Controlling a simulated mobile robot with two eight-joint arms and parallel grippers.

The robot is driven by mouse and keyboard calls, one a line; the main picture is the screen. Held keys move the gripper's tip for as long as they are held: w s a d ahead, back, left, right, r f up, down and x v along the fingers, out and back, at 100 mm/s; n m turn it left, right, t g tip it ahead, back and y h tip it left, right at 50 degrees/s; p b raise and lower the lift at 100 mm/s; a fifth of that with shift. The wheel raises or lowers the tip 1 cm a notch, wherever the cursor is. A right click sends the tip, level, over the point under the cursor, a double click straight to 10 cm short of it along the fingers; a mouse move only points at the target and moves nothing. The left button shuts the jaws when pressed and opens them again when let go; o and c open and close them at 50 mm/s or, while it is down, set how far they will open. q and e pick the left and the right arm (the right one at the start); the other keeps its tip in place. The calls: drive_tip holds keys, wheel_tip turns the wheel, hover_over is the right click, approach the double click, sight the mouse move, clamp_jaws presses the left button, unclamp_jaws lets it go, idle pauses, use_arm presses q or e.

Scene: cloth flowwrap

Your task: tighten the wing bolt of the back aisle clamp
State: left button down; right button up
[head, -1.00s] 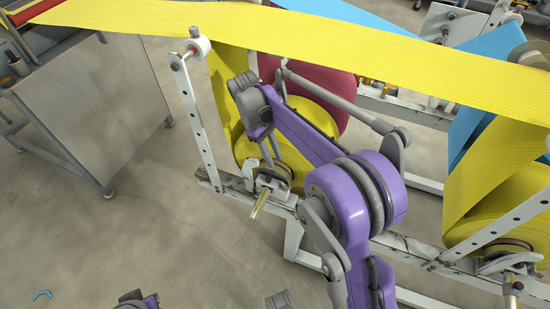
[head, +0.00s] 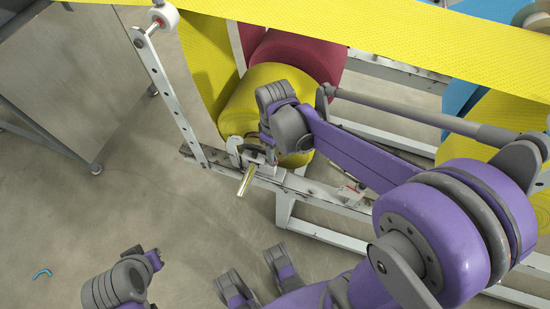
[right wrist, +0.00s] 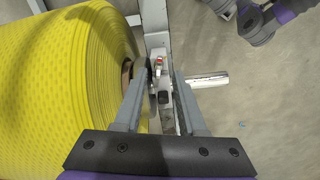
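The clamp (head: 250,157) sits on the white rail at the near end of the front yellow roll's shaft, and a bare shaft end (head: 246,181) sticks out toward me. In the right wrist view the clamp (right wrist: 164,98) lies between the fingers, with a small part with a reddish spot (right wrist: 158,68) at the fingertips. I cannot tell its wing bolt apart clearly. My right gripper (right wrist: 162,76) is open, one finger on each side of the clamp; contact is unclear. In the head view it is mostly hidden behind its wrist.
The yellow roll (head: 262,92) stands right behind the clamp, with a dark red roll (head: 300,58) beyond. A yellow web (head: 400,32) crosses overhead. A perforated upright (head: 168,92) rises left of the clamp. A grey cabinet (head: 75,75) is at left; floor between is clear.

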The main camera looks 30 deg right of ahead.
wheel_tip(320, 180, down, 6)
drive_tip(key=shift+r+b, duration=0.15)
drive_tip(key=shift+b, duration=0.4)
clamp_jaws()
